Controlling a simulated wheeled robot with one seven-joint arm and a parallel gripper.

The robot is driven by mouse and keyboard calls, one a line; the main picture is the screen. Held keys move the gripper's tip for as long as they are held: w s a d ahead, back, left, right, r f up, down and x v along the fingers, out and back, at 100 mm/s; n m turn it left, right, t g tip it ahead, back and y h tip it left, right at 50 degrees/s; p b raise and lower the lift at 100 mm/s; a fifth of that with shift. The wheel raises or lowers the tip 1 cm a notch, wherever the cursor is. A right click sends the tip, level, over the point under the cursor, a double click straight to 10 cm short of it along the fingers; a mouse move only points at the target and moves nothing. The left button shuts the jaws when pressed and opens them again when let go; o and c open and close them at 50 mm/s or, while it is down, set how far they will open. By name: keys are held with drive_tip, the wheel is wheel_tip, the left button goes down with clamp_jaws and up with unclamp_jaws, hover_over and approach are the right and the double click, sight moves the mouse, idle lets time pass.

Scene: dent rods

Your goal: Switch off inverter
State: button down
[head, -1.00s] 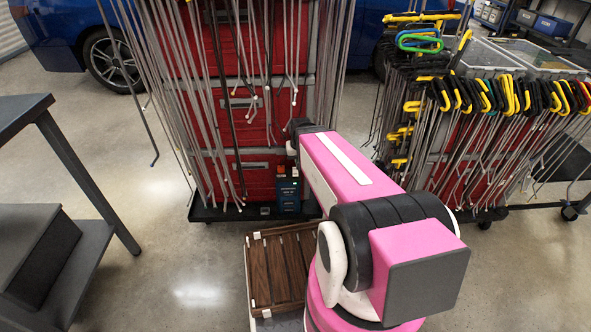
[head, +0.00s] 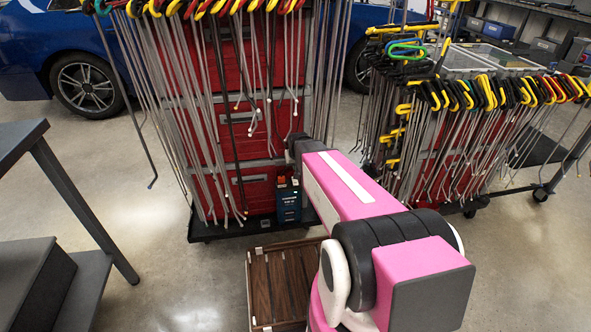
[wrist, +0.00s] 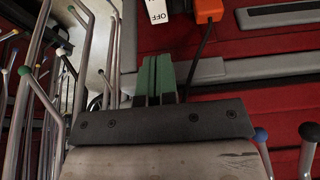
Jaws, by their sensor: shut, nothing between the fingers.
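The inverter (head: 288,205) is a dark blue box standing upright on the black base of the rod cart, in front of the red drawers. Small orange and white parts show at its top. In the wrist view a white piece marked OFF (wrist: 156,10) and an orange connector (wrist: 209,10) with a black cable show at the top edge. My gripper (wrist: 157,62) has green fingers, shut and empty, below the OFF piece and apart from it in the picture. In the head view my pink arm reaches toward the drawers, and the fingers cannot be made out.
Long metal rods hang around the red drawer cart (head: 250,140), several close to my gripper. A second rod rack (head: 440,130) stands at right. A wooden slatted crate (head: 285,285) lies on the floor before the cart. A dark table (head: 60,190) is at left; floor between is free.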

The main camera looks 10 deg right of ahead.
sight(295, 182)
drive_tip(key=x, duration=0.8)
drive_tip(key=shift+w+f, duration=0.1)
drive_tip(key=shift+f, duration=0.2)
drive_tip(key=shift+w+f, duration=0.25)
drive_tip(key=shift+f, duration=0.15)
drive_tip(key=shift+s+f, duration=0.1)
drive_tip(key=shift+s, duration=0.8)
drive_tip(key=v, duration=1)
